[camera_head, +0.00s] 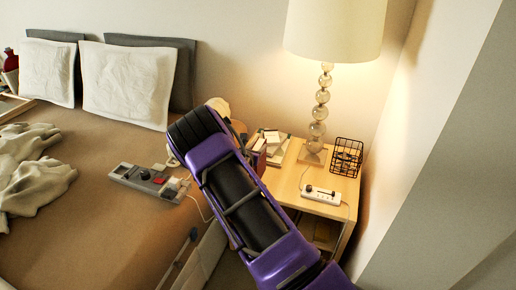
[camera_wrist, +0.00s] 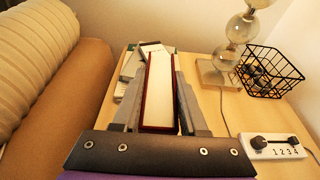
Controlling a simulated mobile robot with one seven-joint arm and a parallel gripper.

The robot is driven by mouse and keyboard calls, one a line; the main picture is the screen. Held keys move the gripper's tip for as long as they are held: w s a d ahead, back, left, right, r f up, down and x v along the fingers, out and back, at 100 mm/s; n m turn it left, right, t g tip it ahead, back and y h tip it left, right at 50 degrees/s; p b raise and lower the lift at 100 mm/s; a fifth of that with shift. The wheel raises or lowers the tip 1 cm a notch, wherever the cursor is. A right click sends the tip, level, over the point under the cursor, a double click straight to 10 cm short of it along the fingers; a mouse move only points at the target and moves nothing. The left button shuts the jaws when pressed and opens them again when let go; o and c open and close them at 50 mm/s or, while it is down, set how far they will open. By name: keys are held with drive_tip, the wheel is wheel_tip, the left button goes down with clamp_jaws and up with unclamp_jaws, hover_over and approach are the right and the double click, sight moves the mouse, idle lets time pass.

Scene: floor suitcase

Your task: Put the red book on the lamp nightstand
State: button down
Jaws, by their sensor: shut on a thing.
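My gripper (camera_wrist: 158,104) is shut on the red book (camera_wrist: 147,88) in the wrist view. The book stands on edge between the fingers, with cream pages between dark red covers. In the head view my purple arm hides most of the gripper, and a dark red part of the book (camera_head: 260,161) shows beside it. The lamp nightstand (camera_head: 284,183) has a light wood top, also in the wrist view (camera_wrist: 222,112). The book is over its left part; I cannot tell whether it touches the top. The lamp (camera_head: 332,30) stands at the back.
A stack of books or papers (camera_head: 271,140) lies at the nightstand's back left, close to the held book. A black wire basket (camera_head: 347,156) and a white switch box (camera_head: 321,195) are on the right. The bed (camera_head: 85,220) is left. Bare wood shows mid-top.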

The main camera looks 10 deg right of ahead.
drive_tip(key=shift+c, duration=2.2)
unclamp_jaws()
drive_tip(key=shift+f, duration=0.15)
drive_tip(key=shift+r, duration=0.25)
drive_tip(key=p+v, duration=0.1)
drive_tip(key=v, duration=1.1)
drive_tip(key=shift+p, duration=0.3)
